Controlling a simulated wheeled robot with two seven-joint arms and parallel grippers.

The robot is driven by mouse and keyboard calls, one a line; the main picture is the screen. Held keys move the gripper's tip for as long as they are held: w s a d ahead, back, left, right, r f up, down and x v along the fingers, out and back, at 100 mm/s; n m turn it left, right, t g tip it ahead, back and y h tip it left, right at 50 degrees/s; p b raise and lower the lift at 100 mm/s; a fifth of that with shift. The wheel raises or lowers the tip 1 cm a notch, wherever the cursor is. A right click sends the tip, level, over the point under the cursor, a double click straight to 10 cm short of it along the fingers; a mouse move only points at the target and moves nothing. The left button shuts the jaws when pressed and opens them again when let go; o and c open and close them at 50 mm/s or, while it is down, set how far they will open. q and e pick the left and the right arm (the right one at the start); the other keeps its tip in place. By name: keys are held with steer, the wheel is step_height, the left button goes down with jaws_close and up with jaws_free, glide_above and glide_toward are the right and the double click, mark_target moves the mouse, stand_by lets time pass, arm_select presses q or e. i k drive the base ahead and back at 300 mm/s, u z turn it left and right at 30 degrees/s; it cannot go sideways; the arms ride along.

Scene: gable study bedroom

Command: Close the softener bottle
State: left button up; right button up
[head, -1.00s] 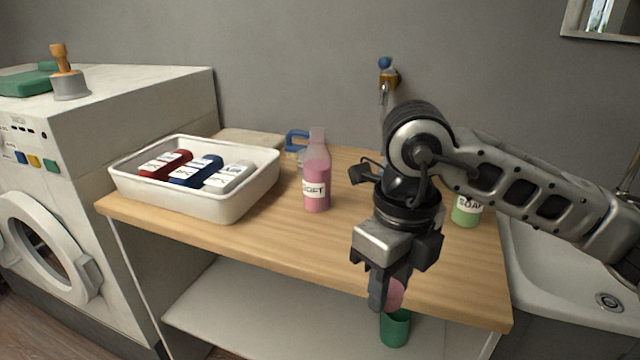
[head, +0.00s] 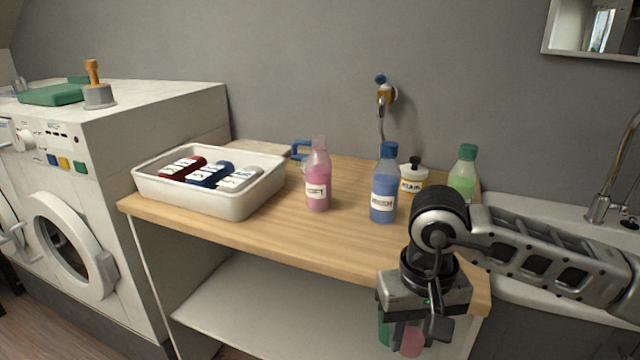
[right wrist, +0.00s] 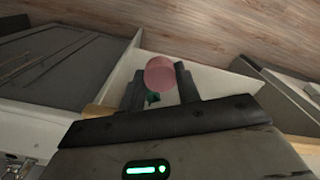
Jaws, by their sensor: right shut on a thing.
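The softener bottle (head: 318,183) is pink with a white label and stands upright on the wooden counter, right of the white tray. Its neck is bare at the top. My right gripper (head: 408,336) points down in front of the counter's front edge, low and to the right of the bottle. It is shut on a round pink cap (head: 412,344), which also shows between the two fingers in the right wrist view (right wrist: 160,74). The fingers partly hide the cap in the head view. My left gripper is not in view.
A blue bottle (head: 384,190), a white jar (head: 412,176) and a green bottle (head: 463,170) stand right of the softener. The white tray (head: 230,205) holds several small bottles. A green object (head: 383,328) shows behind my right gripper. The counter's front strip is clear.

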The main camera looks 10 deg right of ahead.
mark_target(318, 165)
steer(key=k, duration=0.55)
steer(key=z, duration=0.35)
steer(key=i, duration=0.95)
steer(key=z, duration=0.9)
